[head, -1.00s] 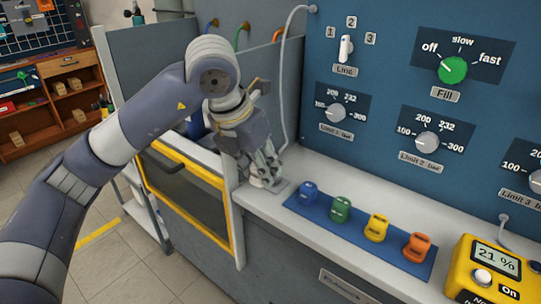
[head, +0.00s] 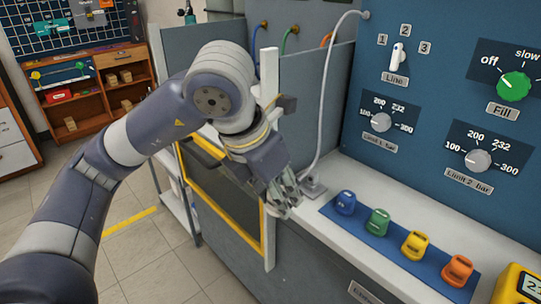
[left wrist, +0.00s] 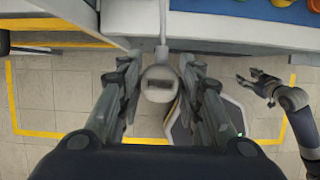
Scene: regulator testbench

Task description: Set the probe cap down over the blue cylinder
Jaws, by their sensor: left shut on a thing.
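The probe cap (left wrist: 159,83) is a round, pale piece with a dark slot, seen between the fingers of my left gripper (left wrist: 158,92) in the left wrist view. A white cable or stem meets its top there. In the head view my left gripper (head: 283,204) points down near the bench's left front corner, shut on the cap, which its fingers mostly hide. The blue cylinder does not show now; my left arm covers part of the bay behind it. My right gripper (left wrist: 256,85) is open and empty at the right of the left wrist view.
A blue mat (head: 398,250) with blue, green, yellow and orange pieces is to the right. A white hose (head: 325,110) hangs from the panel. A yellow-framed door (head: 231,230) stands at the left.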

